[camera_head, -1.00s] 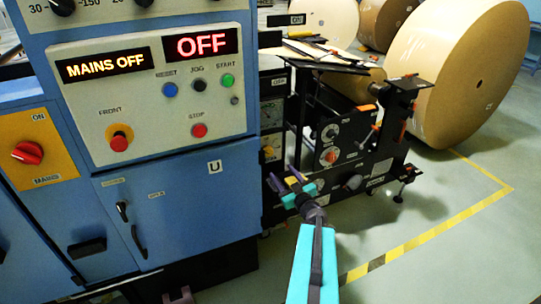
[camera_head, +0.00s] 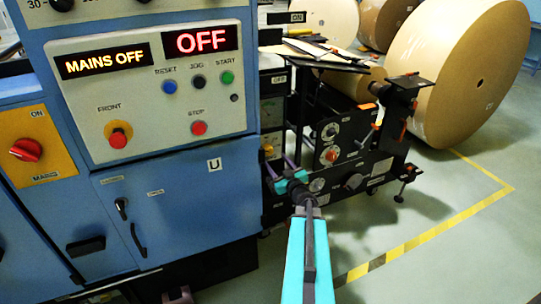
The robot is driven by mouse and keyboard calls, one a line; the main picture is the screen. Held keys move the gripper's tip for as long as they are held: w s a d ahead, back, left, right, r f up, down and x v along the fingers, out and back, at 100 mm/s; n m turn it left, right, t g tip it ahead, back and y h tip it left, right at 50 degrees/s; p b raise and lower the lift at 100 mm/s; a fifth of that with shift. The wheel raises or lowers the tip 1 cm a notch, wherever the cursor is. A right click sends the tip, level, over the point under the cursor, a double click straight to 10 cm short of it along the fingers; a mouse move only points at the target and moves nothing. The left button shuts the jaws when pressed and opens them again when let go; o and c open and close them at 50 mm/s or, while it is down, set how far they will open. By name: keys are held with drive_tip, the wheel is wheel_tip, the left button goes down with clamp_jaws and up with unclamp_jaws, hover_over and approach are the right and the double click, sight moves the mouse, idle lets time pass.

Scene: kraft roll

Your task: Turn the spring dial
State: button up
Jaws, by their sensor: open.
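The black unwind unit (camera_head: 352,172) carries several round dials on its side. One is a white-ringed dial with a red centre (camera_head: 331,155), another is an upper pale dial (camera_head: 330,131), and a lower pale dial (camera_head: 317,184) sits just right of my gripper. I cannot read which one is the spring dial. My gripper (camera_head: 279,163), with purple fingers and teal parts, is open and empty. It appears in front of the unit's left part, left of these dials, and its depth is hard to judge.
The blue cabinet (camera_head: 185,215) stands close at left, with a panel reading MAINS OFF and OFF. A black knob (camera_head: 354,182) sticks out right of the gripper. A large kraft roll (camera_head: 455,75) stands behind. Floor at right is clear beyond yellow tape (camera_head: 430,238).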

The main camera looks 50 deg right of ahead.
sight(269, 153)
drive_tip(key=shift+x, duration=3.4)
drive_tip(key=shift+a, duration=0.15)
drive_tip(key=c, duration=1.1)
